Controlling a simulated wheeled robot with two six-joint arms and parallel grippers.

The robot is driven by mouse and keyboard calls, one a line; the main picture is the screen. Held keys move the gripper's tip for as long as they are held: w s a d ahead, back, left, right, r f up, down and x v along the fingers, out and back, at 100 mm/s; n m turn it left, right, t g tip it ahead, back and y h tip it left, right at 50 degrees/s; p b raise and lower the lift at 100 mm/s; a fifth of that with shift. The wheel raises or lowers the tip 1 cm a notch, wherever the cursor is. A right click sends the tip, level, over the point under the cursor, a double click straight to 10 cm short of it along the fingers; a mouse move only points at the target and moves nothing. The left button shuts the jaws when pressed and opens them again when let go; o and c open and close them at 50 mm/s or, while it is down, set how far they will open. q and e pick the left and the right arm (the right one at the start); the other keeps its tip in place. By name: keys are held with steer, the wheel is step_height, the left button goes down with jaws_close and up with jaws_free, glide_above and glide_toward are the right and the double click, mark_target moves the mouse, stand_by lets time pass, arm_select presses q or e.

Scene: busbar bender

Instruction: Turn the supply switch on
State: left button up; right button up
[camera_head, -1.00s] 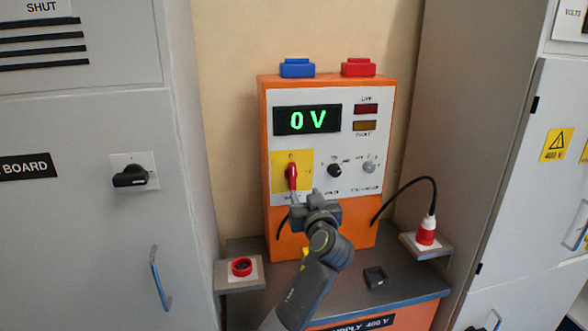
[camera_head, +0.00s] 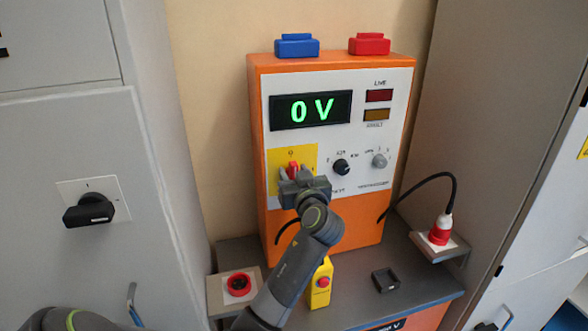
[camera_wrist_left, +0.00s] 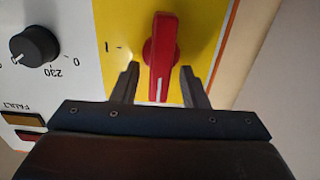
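The supply switch is a red handle (camera_head: 293,168) on a yellow plate (camera_head: 276,158), low on the left of the orange supply unit's panel (camera_head: 345,148). My left gripper (camera_head: 300,180) is in front of it and hides its lower part. In the left wrist view, the red handle (camera_wrist_left: 161,55) stands between the two open fingers of my left gripper (camera_wrist_left: 160,70), with a gap on each side. That view is upside down; the handle's white line points down, away from the "I" mark at the side. The display (camera_head: 311,110) reads 0 V. My right gripper is out of view.
A black knob (camera_head: 341,167) and a grey knob (camera_head: 379,160) are right of the switch. A yellow box with a red button (camera_head: 321,282) stands below, beside my arm. A red-and-white plug (camera_head: 440,230) with a black cable is at right. Grey cabinets flank the unit.

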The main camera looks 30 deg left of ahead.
arm_select(q)
steer(key=shift+s+d+r, duration=0.2)
steer(key=shift+d, duration=0.1)
steer(key=shift+c, duration=1.4)
jaws_close()
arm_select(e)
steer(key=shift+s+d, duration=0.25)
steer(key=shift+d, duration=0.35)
